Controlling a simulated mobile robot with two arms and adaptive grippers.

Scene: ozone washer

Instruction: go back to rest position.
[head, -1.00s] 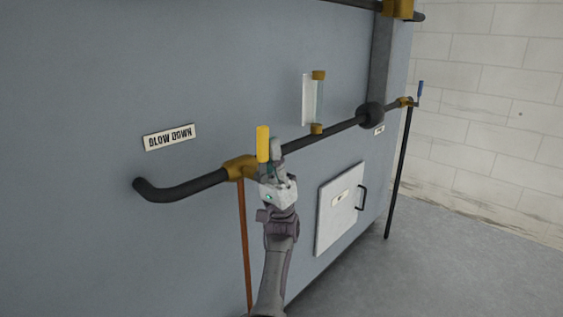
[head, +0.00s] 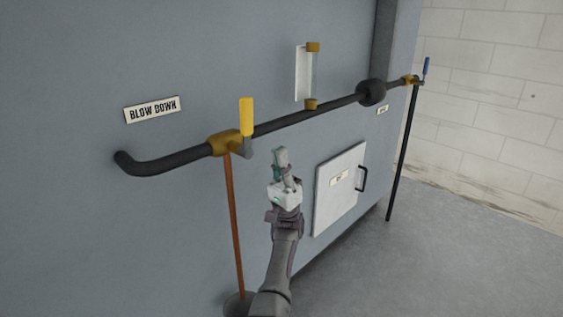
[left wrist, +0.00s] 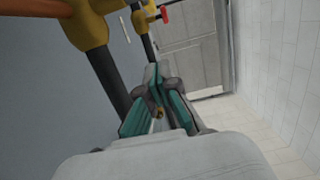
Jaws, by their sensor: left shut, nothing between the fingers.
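My left gripper (head: 281,160) is shut and empty in the head view. It is in front of the black pipe (head: 310,118), just right of and below the yellow valve handle (head: 246,116), and apart from it. The handle points up from a brass valve (head: 226,143). In the left wrist view my left gripper (left wrist: 158,112) shows its green finger pads close together, with a brass valve body (left wrist: 86,27) at upper left. My right gripper is in neither view.
The grey machine wall carries a BLOW DOWN label (head: 152,109), a sight glass (head: 311,76) and a white hatch (head: 338,190). A blue-handled valve (head: 426,68) is at the pipe's far end. An orange pipe (head: 235,225) drops to the floor. Floor (head: 440,260) is clear at right.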

